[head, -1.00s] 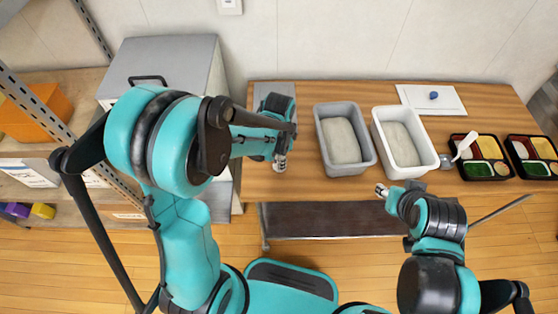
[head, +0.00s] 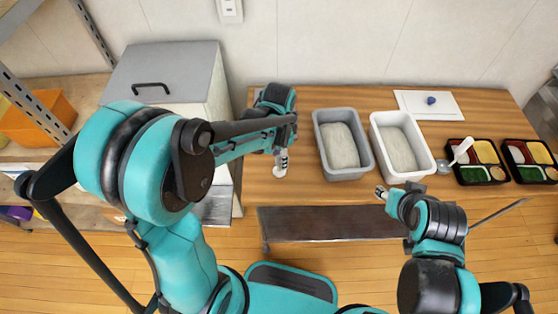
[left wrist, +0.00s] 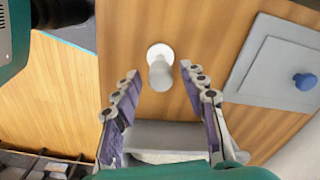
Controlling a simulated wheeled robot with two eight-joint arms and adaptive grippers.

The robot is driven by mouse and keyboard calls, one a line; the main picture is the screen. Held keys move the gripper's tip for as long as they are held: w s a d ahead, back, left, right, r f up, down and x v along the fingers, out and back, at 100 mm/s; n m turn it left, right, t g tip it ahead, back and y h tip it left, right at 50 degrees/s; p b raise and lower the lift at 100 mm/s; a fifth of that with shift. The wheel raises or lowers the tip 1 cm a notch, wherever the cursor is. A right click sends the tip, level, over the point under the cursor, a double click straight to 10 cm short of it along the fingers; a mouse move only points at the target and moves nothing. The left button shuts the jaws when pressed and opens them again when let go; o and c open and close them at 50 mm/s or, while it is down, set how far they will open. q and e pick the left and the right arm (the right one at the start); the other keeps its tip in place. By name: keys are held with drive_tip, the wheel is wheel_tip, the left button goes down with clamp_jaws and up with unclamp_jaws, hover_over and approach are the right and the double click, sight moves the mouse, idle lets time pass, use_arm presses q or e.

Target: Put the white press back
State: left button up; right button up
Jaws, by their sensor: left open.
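The white press (head: 280,171) stands on the wooden table, left of the grey bin, just below my left gripper (head: 281,155) in the head view. In the left wrist view, the press (left wrist: 160,76) shows a round white disc and a short, thick handle end. My left gripper (left wrist: 160,69) is open, with its two fingertips on either side of the handle in that view. I cannot tell how far the tips are above the press. My right gripper (head: 381,191) hangs by the table's front edge; its jaws are too small to read.
A grey bin (head: 347,175) and a white bin (head: 431,160), both holding rice, stand mid-table. Two black bento trays (head: 486,183) sit at right. A white lid with a blue knob (head: 448,113) lies behind. A grey lid (left wrist: 262,75) shows in the wrist view. A grey cabinet (head: 165,62) stands left.

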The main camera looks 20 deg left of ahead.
use_arm(q)
wheel_tip(320, 180, up, 6)
drive_tip(key=shift+f+p, duration=0.1)
drive_tip(key=shift+p, duration=0.6)
drive_tip(key=shift+s+r, duration=0.1)
drive_tip(key=shift+r, duration=0.2)
drive_tip(key=s+a+r+n+t, duration=0.4)
drive_tip(key=s+r+n+t, duration=0.3)
drive_tip(key=s+n, duration=0.3)
drive_tip(key=shift+a, duration=0.3)
wheel_tip(320, 180, down, 4)
drive_tip(key=b, duration=0.4)
